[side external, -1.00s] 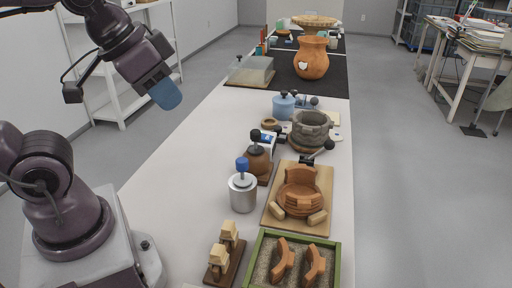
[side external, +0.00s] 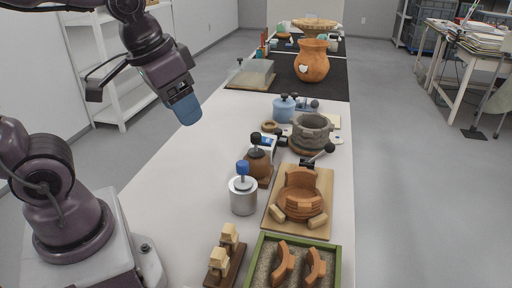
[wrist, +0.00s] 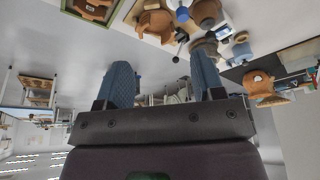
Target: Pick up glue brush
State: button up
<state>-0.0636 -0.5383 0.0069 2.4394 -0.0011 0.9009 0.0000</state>
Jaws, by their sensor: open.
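My gripper (side external: 187,112) hangs over the left part of the bench, behind and left of the vessels, well apart from everything on the table. In the wrist view its two blue fingers (wrist: 165,85) are spread with nothing between them. A glue brush is not clearly distinguishable. A silver can (side external: 243,197) has a blue knob or handle (side external: 242,166) standing up from it. Which of these belongs to the brush I cannot tell. The blue knob also shows in the wrist view (wrist: 183,14).
A board (side external: 318,224) holds a part-built terracotta bowl (side external: 300,205) beside a dark-knobbed rod (side external: 328,148). A green-rimmed sand tray (side external: 337,262) with sherds, a wooden stand (side external: 225,262), a grey stone-like pot (side external: 310,136) and a blue jar (side external: 283,108) surround it. The bench's left strip is clear.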

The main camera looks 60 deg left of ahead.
jog(key=w+a+f+n+g, duration=0.35)
jog(key=w+a+n, duration=0.2)
jog(key=w, duration=0.45)
jog(key=n, duration=0.9)
send_over(256, 144)
jog(key=s, duration=0.1)
notch_tip(256, 144, down, 8)
jog(key=shift+w+a+r+n, duration=0.25)
jog(key=shift+w+a+n, duration=0.15)
jog(key=shift+n, duration=0.25)
jog(key=shift+w+a+r+n, duration=0.25)
jog(key=shift+w+a+n, duration=0.15)
jog(key=shift+n, duration=0.7)
notch_tip(256, 144, down, 13)
jog(key=shift+w+d+r, duration=0.1)
jog(key=shift+d, duration=0.05)
jog(key=shift+c, duration=0.4)
jog(key=c, duration=0.7)
